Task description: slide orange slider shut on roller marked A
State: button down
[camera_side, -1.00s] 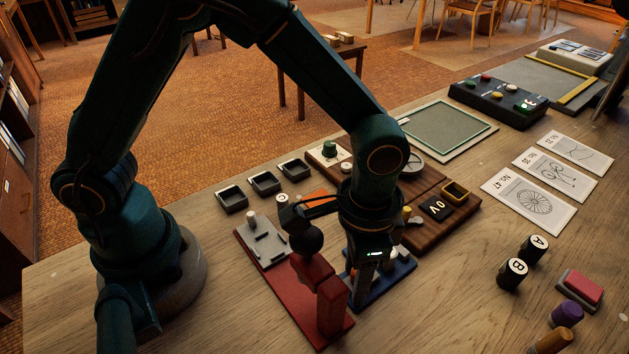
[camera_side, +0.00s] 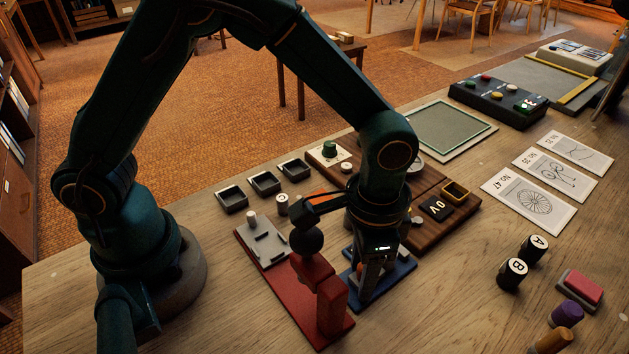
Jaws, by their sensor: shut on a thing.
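My gripper (camera_side: 366,290) points down over a small blue base (camera_side: 400,270) on the table. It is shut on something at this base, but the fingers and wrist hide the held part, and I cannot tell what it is. The orange slider cannot be made out for certain; an orange patch (camera_side: 318,195) shows on the wooden panel behind my wrist. A black roller with a white end marked A (camera_side: 535,248) stands at the right, apart from my gripper. A similar roller marked B (camera_side: 512,274) stands just in front of it.
A red base with upright red blocks (camera_side: 332,305) stands close left of my gripper. A wooden panel (camera_side: 440,222) with knobs lies behind. Black trays (camera_side: 264,183) are at the back left. Cards (camera_side: 530,198) lie at the right. The table between the blue base and rollers is clear.

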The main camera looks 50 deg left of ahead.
jog(key=shift+w+d+r, duration=0.1)
jog(key=shift+w+d, duration=0.15)
jog(key=shift+w, duration=0.45)
dwell(1.1)
jog(key=c, duration=0.8)
grip_release()
jog(key=shift+o, duration=0.2)
jog(key=shift+s+a+r, duration=0.1)
jog(key=shift+r, duration=1.6)
jog(key=shift+s+a+r, duration=0.1)
jog(key=shift+r, duration=1.6)
jog(key=shift+w, duration=0.1)
